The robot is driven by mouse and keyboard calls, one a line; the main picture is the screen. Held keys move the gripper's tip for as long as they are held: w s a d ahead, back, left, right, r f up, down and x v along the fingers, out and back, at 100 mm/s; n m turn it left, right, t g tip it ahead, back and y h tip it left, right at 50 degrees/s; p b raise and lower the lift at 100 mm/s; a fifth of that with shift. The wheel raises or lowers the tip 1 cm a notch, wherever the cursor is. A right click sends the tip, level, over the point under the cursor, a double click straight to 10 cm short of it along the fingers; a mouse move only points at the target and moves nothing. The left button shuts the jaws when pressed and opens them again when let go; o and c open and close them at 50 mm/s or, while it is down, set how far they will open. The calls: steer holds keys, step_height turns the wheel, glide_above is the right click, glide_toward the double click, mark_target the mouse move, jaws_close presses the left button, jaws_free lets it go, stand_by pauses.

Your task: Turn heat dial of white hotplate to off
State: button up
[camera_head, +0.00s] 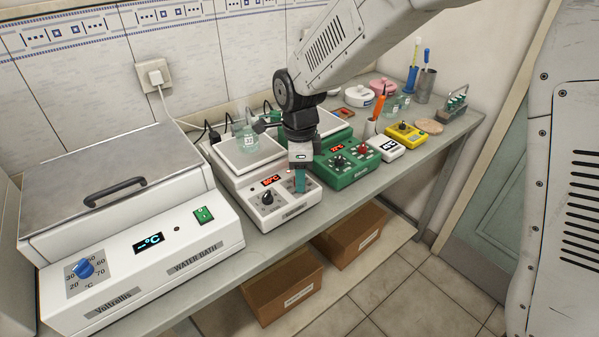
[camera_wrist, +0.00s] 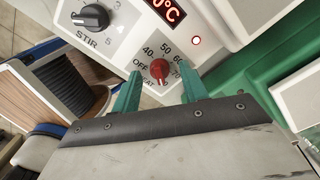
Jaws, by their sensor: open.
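The white hotplate (camera_head: 295,204) stands on the bench with a lit red display (camera_head: 271,181) and a black stir dial (camera_head: 267,198) on its front. In the wrist view its red heat dial (camera_wrist: 159,69) sits in a ring of marks with OFF at the left and 40, 50, 60 around the top. The black stir dial also shows at the upper left (camera_wrist: 90,17). My gripper (camera_wrist: 160,88) is open, its two green fingers on either side of the heat dial. Whether they touch it, I cannot tell. In the head view my gripper (camera_head: 300,180) hides the heat dial.
A beaker (camera_head: 246,138) stands on the white hotplate's top. A green hotplate (camera_head: 347,166) is close on the right, with a white device (camera_head: 386,148) and a yellow one (camera_head: 405,134) beyond. The water bath (camera_head: 140,240) stands at the left. Cardboard boxes (camera_head: 283,287) are below the bench.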

jaws_close()
